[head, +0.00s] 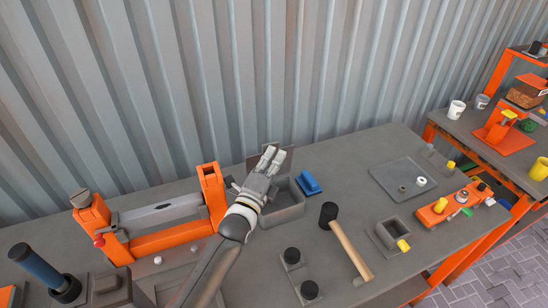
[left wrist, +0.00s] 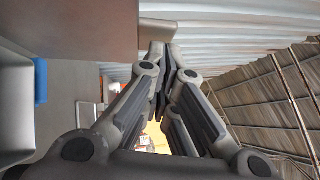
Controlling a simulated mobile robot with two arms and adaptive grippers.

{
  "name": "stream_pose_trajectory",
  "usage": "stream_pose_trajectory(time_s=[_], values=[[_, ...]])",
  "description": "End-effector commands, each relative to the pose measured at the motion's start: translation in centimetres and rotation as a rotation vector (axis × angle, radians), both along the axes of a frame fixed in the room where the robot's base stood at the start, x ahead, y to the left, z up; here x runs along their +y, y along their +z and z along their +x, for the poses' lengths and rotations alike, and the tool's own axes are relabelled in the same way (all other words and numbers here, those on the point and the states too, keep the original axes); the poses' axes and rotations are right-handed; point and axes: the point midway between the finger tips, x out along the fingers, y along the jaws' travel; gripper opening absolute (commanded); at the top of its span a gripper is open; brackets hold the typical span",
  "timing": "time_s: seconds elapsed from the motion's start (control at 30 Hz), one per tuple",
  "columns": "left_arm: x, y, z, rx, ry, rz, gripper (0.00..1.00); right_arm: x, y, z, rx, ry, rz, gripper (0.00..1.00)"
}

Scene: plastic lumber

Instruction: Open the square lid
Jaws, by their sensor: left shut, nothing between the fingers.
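The grey open box (head: 285,215) stands near the back of the table in the head view. The square lid (head: 252,161) seems to be the dark panel raised upright at the box's back edge, partly hidden by my gripper. A brownish panel, probably this lid (left wrist: 95,20), fills the upper left of the left wrist view. My left gripper (head: 273,156) is over the box's left back side, close to the panel. Its fingers (left wrist: 162,75) are shut with nothing between them. Whether they touch the lid I cannot tell. My right gripper is not in view.
A blue block (head: 309,185) lies right of the box. A hammer (head: 345,240) lies in front of it. An orange frame (head: 165,236) stands at left. A grey plate (head: 402,182) and an orange tray (head: 452,203) are at right. The corrugated wall (head: 250,70) is close behind.

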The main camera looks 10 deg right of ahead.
Motion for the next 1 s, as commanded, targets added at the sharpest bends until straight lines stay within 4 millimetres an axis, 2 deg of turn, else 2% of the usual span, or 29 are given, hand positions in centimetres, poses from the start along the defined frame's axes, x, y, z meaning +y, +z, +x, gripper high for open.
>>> stream_pose_trajectory(time_s=[0.1,0.23,0.67,0.83,1.0], values=[[0.1,0.1,1.0,-0.004,0.0,0.001,0.0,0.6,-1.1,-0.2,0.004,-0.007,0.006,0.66],[0.2,0.5,1.8,-0.002,0.001,0.001,0.0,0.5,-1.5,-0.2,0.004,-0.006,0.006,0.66],[0.3,1.0,1.9,-0.002,0.001,-0.001,0.0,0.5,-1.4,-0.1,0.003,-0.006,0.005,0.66],[0.3,3.1,1.9,-0.005,0.0,-0.002,0.0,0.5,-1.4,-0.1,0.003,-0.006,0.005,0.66],[0.3,6.5,1.9,-0.006,0.001,-0.001,0.0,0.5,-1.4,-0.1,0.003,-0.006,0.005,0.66]])
